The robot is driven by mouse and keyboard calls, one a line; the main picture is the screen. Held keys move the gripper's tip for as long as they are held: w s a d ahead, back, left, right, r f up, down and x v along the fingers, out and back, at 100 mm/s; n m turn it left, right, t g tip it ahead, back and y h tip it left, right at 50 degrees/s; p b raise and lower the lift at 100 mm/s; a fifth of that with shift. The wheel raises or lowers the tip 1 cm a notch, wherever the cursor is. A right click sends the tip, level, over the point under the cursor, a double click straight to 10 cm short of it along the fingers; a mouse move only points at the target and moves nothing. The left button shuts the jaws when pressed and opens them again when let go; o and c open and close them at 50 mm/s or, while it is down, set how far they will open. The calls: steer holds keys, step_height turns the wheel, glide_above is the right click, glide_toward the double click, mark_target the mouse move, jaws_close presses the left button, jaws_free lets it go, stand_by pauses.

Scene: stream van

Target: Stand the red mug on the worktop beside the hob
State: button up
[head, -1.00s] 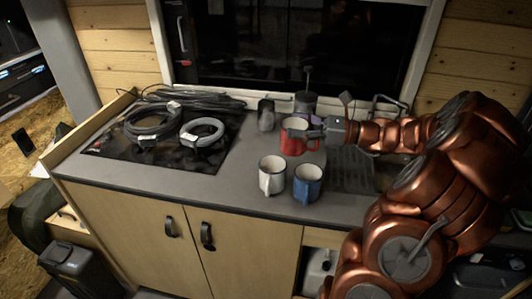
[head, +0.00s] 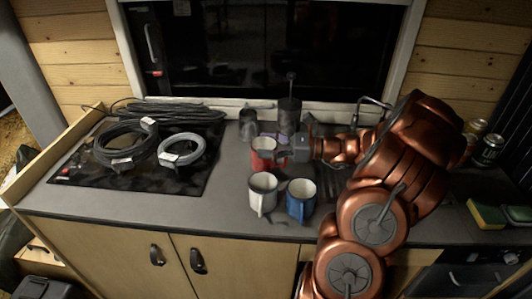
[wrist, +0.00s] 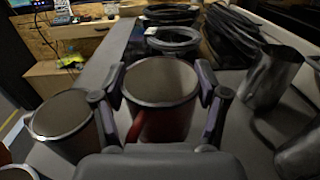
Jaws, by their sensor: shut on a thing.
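The red mug (head: 262,160) is upright behind the white mug, on or just above the grey worktop (head: 226,190); I cannot tell whether its base touches. My gripper (head: 285,153) reaches in from the right and is shut on it. In the wrist view, the red mug (wrist: 165,126) sits between my gripper's two fingers (wrist: 162,85), its open rim facing up. The black hob (head: 75,176) lies to the left, with a strip of bare worktop between it and the mug.
A white mug (head: 262,193) and a blue mug (head: 301,203) stand in front of the red one. Dark metal cups (head: 248,124) stand behind it. Coiled cables (head: 125,148) lie on the hob. Cans (head: 488,150) and a sponge (head: 487,214) are at the right.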

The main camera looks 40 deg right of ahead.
steer(key=shift+f, duration=1.6)
steer(key=shift+f, duration=0.15)
steer(key=o, duration=1.4)
steer(key=shift+o, duration=0.2)
steer(key=b+v, duration=0.2)
steer(key=v, duration=1)
